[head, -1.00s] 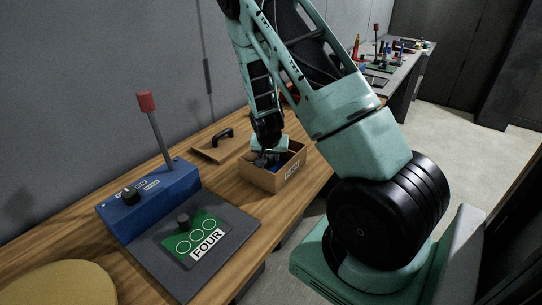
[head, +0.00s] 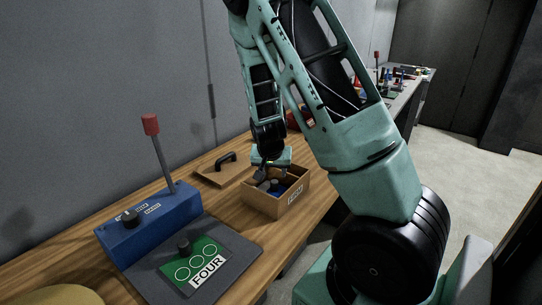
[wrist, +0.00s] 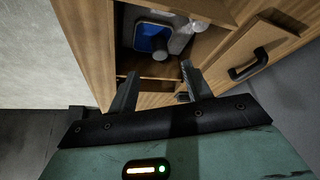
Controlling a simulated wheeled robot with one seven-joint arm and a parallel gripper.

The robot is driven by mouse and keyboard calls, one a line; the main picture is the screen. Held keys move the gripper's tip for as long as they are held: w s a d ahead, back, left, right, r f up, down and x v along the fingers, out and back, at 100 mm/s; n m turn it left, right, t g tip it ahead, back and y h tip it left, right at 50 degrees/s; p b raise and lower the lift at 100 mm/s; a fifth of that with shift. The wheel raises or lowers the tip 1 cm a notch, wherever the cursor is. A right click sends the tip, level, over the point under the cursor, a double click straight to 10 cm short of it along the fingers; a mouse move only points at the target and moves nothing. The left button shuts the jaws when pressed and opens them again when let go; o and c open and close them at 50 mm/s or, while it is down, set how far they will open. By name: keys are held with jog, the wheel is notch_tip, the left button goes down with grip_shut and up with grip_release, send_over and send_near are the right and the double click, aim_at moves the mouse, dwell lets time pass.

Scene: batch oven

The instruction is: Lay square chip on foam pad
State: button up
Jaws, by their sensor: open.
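A blue square piece with a pale edge and a grey knob, apparently the square chip (wrist: 152,38), lies inside the open wooden box in the wrist view. Blue also shows inside the box in the head view (head: 291,190). My gripper (wrist: 160,80) is open and empty; its fingertips are over the near end of the box, apart from the blue piece. In the head view my gripper (head: 264,174) is at the box's back left side. A dark grey flat pad (head: 235,262), possibly the foam pad, lies on the bench and bears a green "FOUR" plate with a knob.
The labelled wooden box (head: 262,203) has upright walls close to my fingers. A wooden lid with a black handle (head: 215,175) lies behind it. A blue control box (head: 150,217) with a red-topped lever stands left of the pad. A round yellowish thing (head: 52,296) is at bottom left.

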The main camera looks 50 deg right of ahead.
jog(key=p+v, duration=0.2)
jog(key=v, duration=0.8)
jog(key=shift+r, duration=0.1)
dwell(0.4)
jog(key=s+a+f+n+y+b, duration=0.1)
jog(key=a+n+y, duration=0.15)
jog(key=a, duration=0.55)
jog(key=s+a+n+g+y+b, duration=0.1)
jog(key=a+n, duration=0.2)
jog(key=a, duration=0.5)
jog(key=s+a+f+n+y+b, duration=0.1)
jog(key=s+a+n+y, duration=0.15)
jog(key=a, duration=0.55)
jog(key=s+a+r+n+g+b, duration=0.1)
jog(key=s+a+r+n+g, duration=0.1)
jog(key=s+a+n, duration=0.9)
jog(key=s+a, duration=0.1)
jog(key=s, duration=0.2)
jog(key=shift+s+a+r+h, duration=0.35)
jog(key=shift+s+h, duration=0.05)
jog(key=shift+d, duration=0.1)
